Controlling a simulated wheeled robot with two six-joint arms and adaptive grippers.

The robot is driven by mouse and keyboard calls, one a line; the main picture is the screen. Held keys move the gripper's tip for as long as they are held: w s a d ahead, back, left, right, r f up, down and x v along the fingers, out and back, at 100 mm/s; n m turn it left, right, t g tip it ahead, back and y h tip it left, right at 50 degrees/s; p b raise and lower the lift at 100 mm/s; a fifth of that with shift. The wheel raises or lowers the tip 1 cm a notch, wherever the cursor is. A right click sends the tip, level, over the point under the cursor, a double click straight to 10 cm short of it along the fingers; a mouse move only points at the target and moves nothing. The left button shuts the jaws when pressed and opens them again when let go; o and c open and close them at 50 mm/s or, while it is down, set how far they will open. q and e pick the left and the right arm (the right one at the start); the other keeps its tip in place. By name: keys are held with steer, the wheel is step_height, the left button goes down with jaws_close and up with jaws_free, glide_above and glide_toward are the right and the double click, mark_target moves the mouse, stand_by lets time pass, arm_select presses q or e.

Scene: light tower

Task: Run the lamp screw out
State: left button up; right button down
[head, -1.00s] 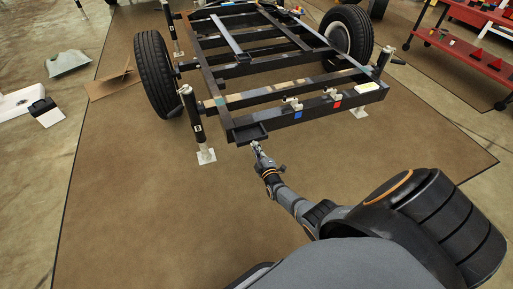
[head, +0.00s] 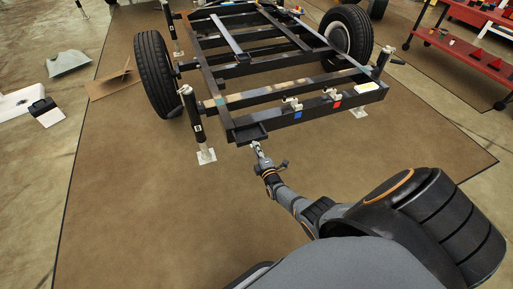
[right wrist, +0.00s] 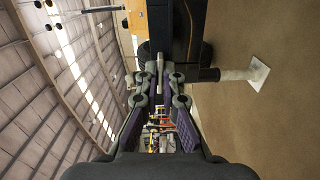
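My right gripper (head: 256,146) reaches up to the black bracket plate (head: 248,133) at the near left corner of the trailer frame (head: 310,122). In the right wrist view its two fingers (right wrist: 160,72) come close together around a thin pale upright piece. I cannot tell whether that piece is the lamp screw or part of the fingers, or whether the fingers are clamped. The lamp screw cannot be made out clearly in either view. My left gripper is not in view.
A black jack post (head: 194,120) with a white foot stands left of the bracket. Wheels (head: 158,75) flank the frame. A blue patch and a red patch (head: 337,105) mark the front beam. A red cart (head: 462,58) stands at the back right. The brown mat is clear in front.

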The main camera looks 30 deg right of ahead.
steer(key=shift+w+d+r, duration=0.2)
steer(key=shift+w+r, duration=0.2)
steer(key=shift+r, duration=0.1)
steer(key=c, duration=1.7)
jaws_free()
steer(key=shift+o, duration=0.9)
steer(key=shift+w+f, duration=0.1)
steer(key=shift+f, duration=0.15)
steer(key=shift+s+a+f, duration=0.1)
steer(key=shift+s+f, duration=0.05)
steer(key=shift+s, duration=0.1)
steer(key=v, duration=1.1)
steer(key=shift+s+a, duration=0.2)
steer(key=shift+s, duration=0.2)
